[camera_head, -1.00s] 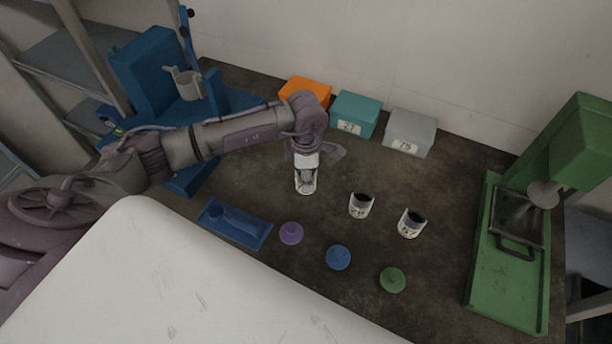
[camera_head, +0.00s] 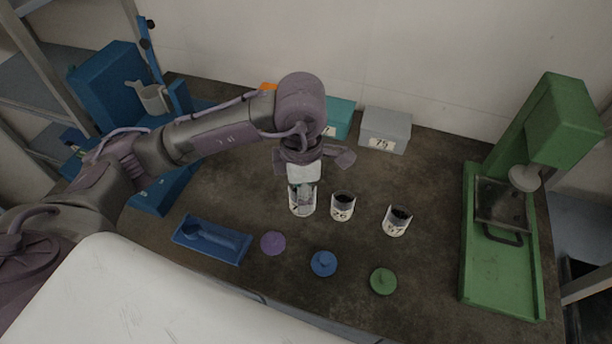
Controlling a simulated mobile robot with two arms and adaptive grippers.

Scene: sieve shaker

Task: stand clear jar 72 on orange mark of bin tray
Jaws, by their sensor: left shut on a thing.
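My left gripper (camera_head: 304,172) points down over the middle of the bench. It is shut on a clear jar (camera_head: 302,202), whose lower part shows below the fingers. A whitish area shows between the fingers, and I cannot read a number on this jar. I cannot tell whether its base touches the bench. An orange bin (camera_head: 268,87) at the back is mostly hidden behind my left arm. I cannot make out an orange mark on a tray. My right gripper is not in view.
Two jars with dark contents, the nearer one (camera_head: 343,206) and another (camera_head: 397,220), stand right of the held jar. Purple (camera_head: 272,243), blue (camera_head: 323,263) and green (camera_head: 383,281) lids lie in front. A blue tray (camera_head: 211,240), grey bin (camera_head: 385,130), teal bin (camera_head: 340,117) and green machine (camera_head: 502,270) surround them.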

